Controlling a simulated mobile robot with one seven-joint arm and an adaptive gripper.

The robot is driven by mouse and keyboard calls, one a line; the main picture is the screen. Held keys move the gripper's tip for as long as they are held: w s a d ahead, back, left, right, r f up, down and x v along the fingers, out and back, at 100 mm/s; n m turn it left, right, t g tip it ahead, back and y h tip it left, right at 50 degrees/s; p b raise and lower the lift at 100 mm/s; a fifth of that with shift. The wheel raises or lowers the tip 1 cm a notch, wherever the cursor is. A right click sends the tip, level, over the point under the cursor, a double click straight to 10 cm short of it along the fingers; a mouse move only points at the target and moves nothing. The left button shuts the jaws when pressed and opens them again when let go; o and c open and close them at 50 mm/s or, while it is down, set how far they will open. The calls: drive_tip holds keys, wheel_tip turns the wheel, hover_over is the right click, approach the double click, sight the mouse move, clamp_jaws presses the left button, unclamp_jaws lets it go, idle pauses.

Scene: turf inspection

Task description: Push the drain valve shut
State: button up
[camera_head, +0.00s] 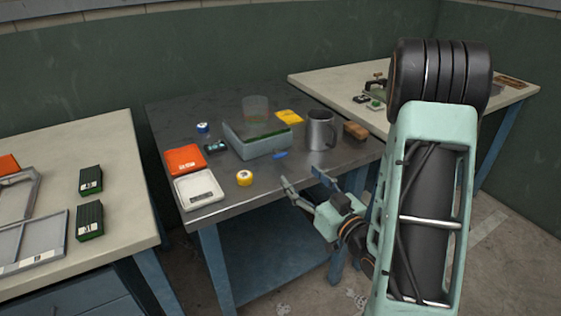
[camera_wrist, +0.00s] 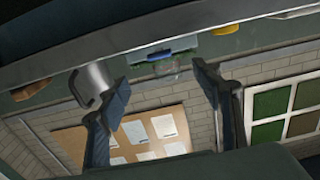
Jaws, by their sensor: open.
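A pale green tray (camera_head: 262,148) holding turf stands on the dark metal table. A small blue part (camera_head: 280,154), which appears to be the drain valve, is at its lower front right; whether it is open or shut is too small to tell. In the wrist view the blue part (camera_wrist: 174,49) shows on the tray's face, beyond and above the fingertips. My gripper (camera_head: 302,178) is open and empty at the table's front edge, apart from the blue part. In the wrist view its two fingers (camera_wrist: 160,78) are spread wide with nothing between them.
A grey metal mug (camera_head: 320,132) stands right of the tray, beside a brown block (camera_head: 355,131). A clear cup (camera_head: 256,107) is at the tray's back. The front strip between tape and gripper is clear.

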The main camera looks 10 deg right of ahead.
sight(277, 150)
drive_tip(key=x, duration=1)
drive_tip(key=shift+w+a, duration=0.1)
drive_tip(key=shift+w, duration=0.1)
clamp_jaws()
drive_tip(key=b+x, duration=0.1)
drive_tip(key=x, duration=0.2)
drive_tip(key=shift+w+f+b, duration=0.1)
drive_tip(key=shift+w+b, duration=0.15)
drive_tip(key=shift+b, duration=0.15)
drive_tip(key=shift+w+a, duration=0.1)
drive_tip(key=shift+c, duration=2.3)
unclamp_jaws()
drive_tip(key=o, duration=0.5)
drive_tip(key=shift+w, duration=0.15)
drive_tip(key=shift+c, duration=0.2)
